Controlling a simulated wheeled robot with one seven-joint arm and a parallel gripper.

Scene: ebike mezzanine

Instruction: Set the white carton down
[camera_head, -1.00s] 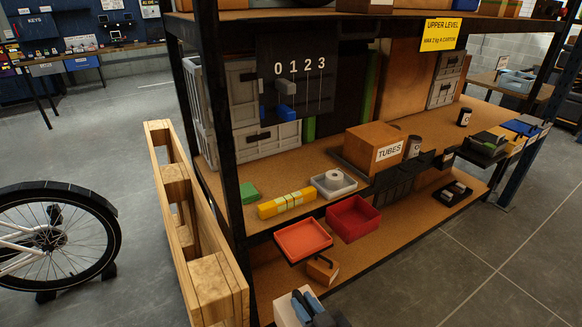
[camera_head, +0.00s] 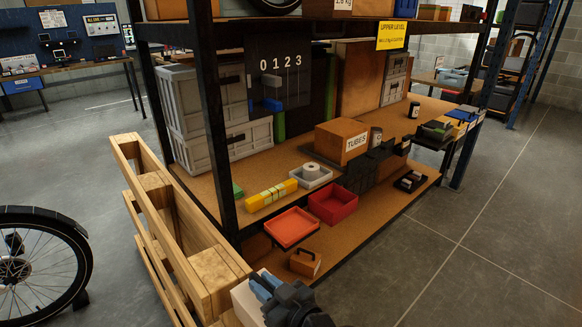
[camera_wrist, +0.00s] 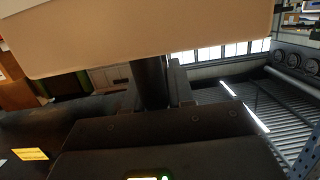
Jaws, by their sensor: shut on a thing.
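The white carton (camera_head: 242,303) is at the bottom edge of the head view, partly cut off. My gripper (camera_head: 266,286), with blue parts showing, is shut on it at its right side. In the wrist view the carton (camera_wrist: 150,42) fills the top as a large pale, beige-looking block across the dark jaws. In the head picture the carton appears in front of the shelf's lower board, to the right of the wooden pallet. Its underside is hidden, and I cannot tell whether anything touches it from below.
A rack with a cork-coloured shelf (camera_head: 290,160) holds a TUBES box (camera_head: 341,141), a red bin (camera_head: 333,205), an orange tray (camera_head: 291,228) and a yellow pack (camera_head: 270,196). A small brown box (camera_head: 305,262) sits lower. A pallet (camera_head: 190,240) leans at left. Floor (camera_head: 450,260) at right is clear.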

